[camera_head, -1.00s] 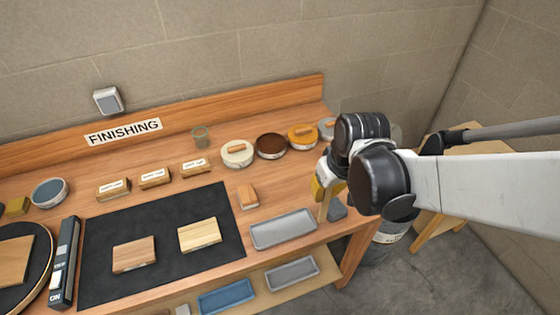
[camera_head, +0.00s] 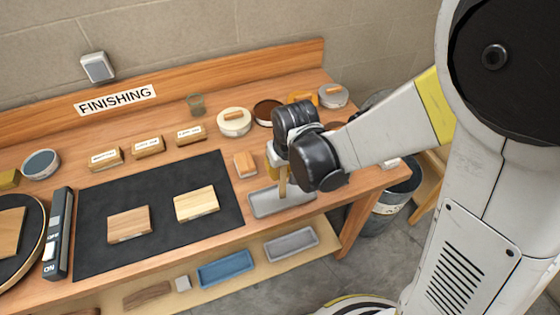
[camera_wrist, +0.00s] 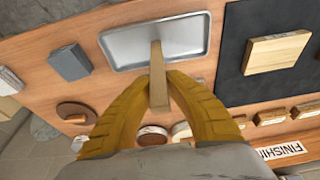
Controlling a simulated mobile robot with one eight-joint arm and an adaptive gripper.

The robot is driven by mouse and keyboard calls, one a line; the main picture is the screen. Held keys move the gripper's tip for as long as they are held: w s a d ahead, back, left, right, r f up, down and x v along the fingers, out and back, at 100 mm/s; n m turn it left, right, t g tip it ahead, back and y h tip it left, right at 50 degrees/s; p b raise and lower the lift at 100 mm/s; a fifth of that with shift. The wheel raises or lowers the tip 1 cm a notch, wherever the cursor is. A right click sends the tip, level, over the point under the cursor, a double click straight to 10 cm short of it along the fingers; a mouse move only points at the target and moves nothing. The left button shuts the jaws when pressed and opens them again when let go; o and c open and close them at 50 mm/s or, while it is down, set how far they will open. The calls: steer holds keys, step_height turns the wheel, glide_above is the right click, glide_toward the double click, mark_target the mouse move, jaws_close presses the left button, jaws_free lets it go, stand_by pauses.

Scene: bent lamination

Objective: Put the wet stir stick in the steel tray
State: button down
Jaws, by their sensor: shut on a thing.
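The wet stir stick (camera_wrist: 157,75) is a flat pale wooden stick. My gripper (camera_wrist: 158,88) has two yellow fingers shut on it. In the head view the stick (camera_head: 283,182) hangs down from my gripper (camera_head: 277,158) in front of the steel tray. The steel tray (camera_head: 258,204) is a shallow grey tray on the bench, right of the black mat. In the wrist view the stick's tip overlaps the tray (camera_wrist: 190,38); I cannot tell whether it touches the tray floor. No wetness can be made out on the stick.
A wooden block (camera_head: 245,165) lies behind the tray. The black mat (camera_head: 100,190) with two wood pieces is to its left. Round tins (camera_head: 234,122) stand along the back. In the wrist view a grey block (camera_wrist: 69,63) lies left of the tray. A lower shelf holds a blue tray (camera_head: 225,268).

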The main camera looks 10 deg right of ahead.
steer(key=shift+s, duration=0.1)
steer(key=shift+f, duration=0.15)
steer(key=c, duration=1.5)
jaws_free()
steer(key=shift+r, duration=0.2)
steer(key=a+p+v, duration=0.1)
steer(key=p+v, duration=0.3)
steer(key=v, duration=0.7)
steer(key=s+d+r+m+t, duration=0.1)
steer(key=s+d+r, duration=0.2)
steer(key=d, duration=0.1)
steer(key=s+d+r+m+t, duration=0.1)
steer(key=s+d+r+t, duration=0.1)
steer(key=d, duration=0.3)
steer(key=s+d+r+m+t, duration=0.1)
steer(key=s+d+r, duration=0.2)
steer(key=d+r, duration=0.1)
steer(key=shift+s+d+r+h, duration=0.4)
steer(key=shift+d, duration=0.1)
